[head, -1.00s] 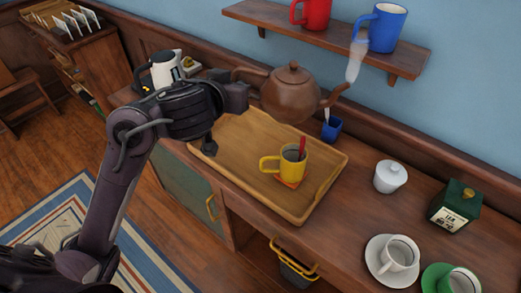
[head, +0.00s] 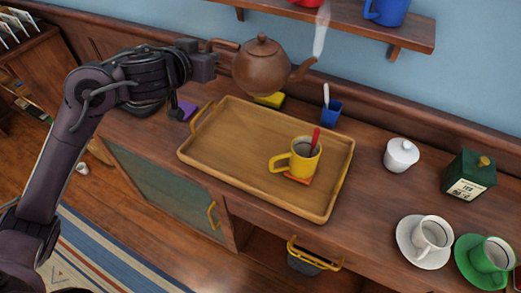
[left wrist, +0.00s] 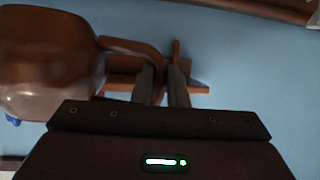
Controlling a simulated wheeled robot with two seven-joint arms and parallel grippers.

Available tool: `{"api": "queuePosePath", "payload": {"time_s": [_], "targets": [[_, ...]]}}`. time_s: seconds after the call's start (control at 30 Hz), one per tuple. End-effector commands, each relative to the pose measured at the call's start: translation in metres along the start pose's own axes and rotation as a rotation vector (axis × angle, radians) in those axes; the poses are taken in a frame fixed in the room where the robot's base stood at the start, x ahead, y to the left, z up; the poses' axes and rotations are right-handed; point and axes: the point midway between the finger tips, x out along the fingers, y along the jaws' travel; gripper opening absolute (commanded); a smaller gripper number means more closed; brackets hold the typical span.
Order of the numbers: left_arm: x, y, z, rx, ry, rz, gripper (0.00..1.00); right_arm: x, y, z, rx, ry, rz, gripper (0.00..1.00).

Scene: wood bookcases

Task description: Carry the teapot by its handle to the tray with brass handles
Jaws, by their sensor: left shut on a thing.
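The brown teapot (head: 262,72) hangs in the air behind the tray's far edge, roughly upright, with its spout to the right and vapour above it. My left gripper (head: 207,62) is shut on its handle (head: 222,45). In the left wrist view the gripper fingers (left wrist: 163,85) are at the handle loop (left wrist: 145,48), with the teapot body (left wrist: 45,65) to the left. The wooden tray (head: 225,148) lies on the counter, a brass handle (head: 202,114) showing at its left end. My right gripper is out of view.
A yellow mug (head: 303,160) with a red spoon stands on an orange coaster at the tray's right; the tray's left is bare. Behind are a yellow block (head: 270,99) and blue cup (head: 331,113). A wall shelf (head: 340,25) is above right. White jar (head: 401,155) stands right.

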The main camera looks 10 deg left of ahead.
Motion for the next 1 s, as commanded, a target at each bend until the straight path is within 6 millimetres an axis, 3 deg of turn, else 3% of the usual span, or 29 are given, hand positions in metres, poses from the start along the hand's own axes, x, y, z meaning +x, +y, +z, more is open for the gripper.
{"api": "queuePosePath", "payload": {"time_s": [0.3, 0.53, 0.8, 1.0], "targets": [[0.028, -0.049, 0.009, 0.025, -0.011, 0.076, 0.0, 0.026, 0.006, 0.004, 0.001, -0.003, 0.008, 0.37], [0.032, -0.094, 0.01, 0.024, -0.011, 0.109, 0.0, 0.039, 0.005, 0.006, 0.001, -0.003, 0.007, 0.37], [0.033, -0.105, 0.013, 0.021, -0.012, 0.12, 0.0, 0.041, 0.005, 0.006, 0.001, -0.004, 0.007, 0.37], [0.046, -0.105, 0.05, 0.02, -0.018, 0.12, 0.0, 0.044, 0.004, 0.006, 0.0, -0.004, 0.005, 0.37]]}}
